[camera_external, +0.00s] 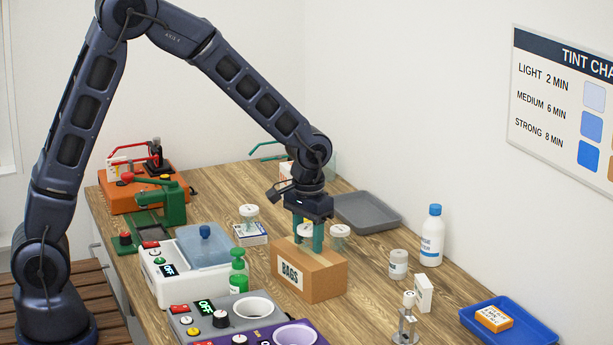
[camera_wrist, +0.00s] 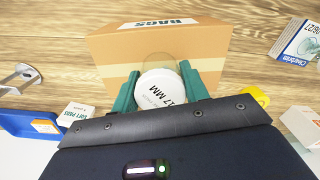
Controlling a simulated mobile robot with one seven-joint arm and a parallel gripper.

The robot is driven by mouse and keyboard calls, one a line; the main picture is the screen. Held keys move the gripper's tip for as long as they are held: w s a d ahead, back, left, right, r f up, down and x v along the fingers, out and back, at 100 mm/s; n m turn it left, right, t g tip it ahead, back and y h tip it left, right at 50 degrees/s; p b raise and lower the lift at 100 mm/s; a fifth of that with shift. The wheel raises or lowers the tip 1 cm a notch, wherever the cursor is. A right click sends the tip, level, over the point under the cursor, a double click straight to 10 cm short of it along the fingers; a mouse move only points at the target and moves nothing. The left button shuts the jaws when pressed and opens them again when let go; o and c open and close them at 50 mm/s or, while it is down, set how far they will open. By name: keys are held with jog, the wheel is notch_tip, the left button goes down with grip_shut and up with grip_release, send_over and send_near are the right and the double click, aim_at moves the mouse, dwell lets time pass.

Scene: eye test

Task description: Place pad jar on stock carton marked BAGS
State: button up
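The carton marked BAGS (camera_external: 325,279) is a brown box on the wooden table, its label facing front left. It also fills the upper middle of the wrist view (camera_wrist: 205,52). A small clear jar with a white lid (camera_external: 305,229) is between the teal fingers of my gripper (camera_external: 308,236), over the carton's top. The jar looks upright. I cannot tell whether its base touches the carton.
A green pump bottle (camera_external: 238,270) stands close left. A grey tray (camera_external: 367,212) lies behind. A white canister (camera_external: 398,265), a metal stand (camera_external: 405,325) and a blue tray (camera_external: 540,331) are right.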

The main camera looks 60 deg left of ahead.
aim_at(307, 229)
jog(key=o, duration=0.4)
jog(key=shift+c, duration=0.2)
jog(key=shift+r, duration=0.1)
notch_tip(307, 229, up, 11)
jog(key=shift+r, duration=0.15)
jog(key=s+a+r+m+t, duration=0.1)
jog(key=s+r, duration=0.5)
jog(key=s, duration=0.3)
jog(key=s+a+r+m+t, duration=0.1)
jog(key=s+r, duration=0.4)
jog(key=s, duration=0.4)
jog(key=s+a+m+t, duration=0.1)
jog(key=s+t, duration=0.1)
jog(key=s, duration=1.6)
jog(key=shift+m+t, duration=0.3)
jog(key=shift+f, duration=0.1)
